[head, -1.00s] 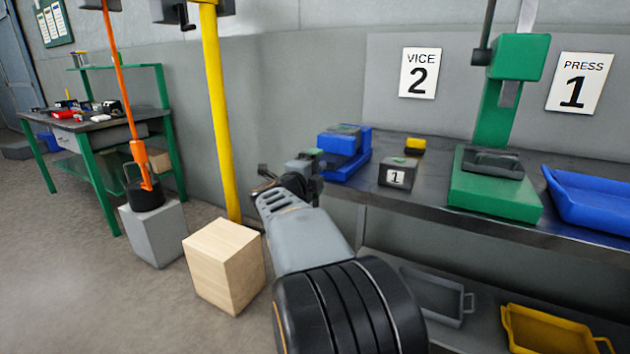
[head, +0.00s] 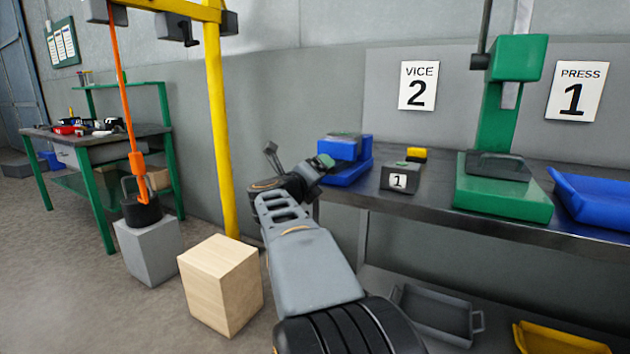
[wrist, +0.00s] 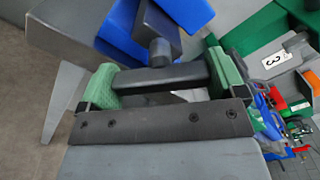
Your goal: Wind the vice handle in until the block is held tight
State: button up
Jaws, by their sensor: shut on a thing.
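The blue vice (head: 347,158) stands at the left end of the bench, left of and below the "VICE 2" sign. It also shows at the top of the wrist view (wrist: 187,12). My gripper (head: 322,163) is at the vice's near left side. In the wrist view its green fingers (wrist: 165,80) are shut on the vice handle (wrist: 163,77), a dark bar lying across between them. A short dark screw end (wrist: 159,50) joins the bar to the vice. A grey piece lies on top of the vice; I cannot tell whether it is the block or how tightly it sits.
A dark box marked 1 (head: 399,177) with a yellow item stands right of the vice. Beyond it are a green press (head: 503,190) and a blue tray (head: 597,196). A yellow post (head: 221,130) and a wooden cube (head: 222,285) stand left of my arm.

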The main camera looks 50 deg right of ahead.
dwell(0.4)
jog(key=o, duration=0.6)
jog(key=shift+o, duration=0.2)
jog(key=shift+a, duration=0.45)
jog(key=p+v, duration=0.2)
jog(key=v, duration=1.1)
jog(key=shift+f, duration=0.1)
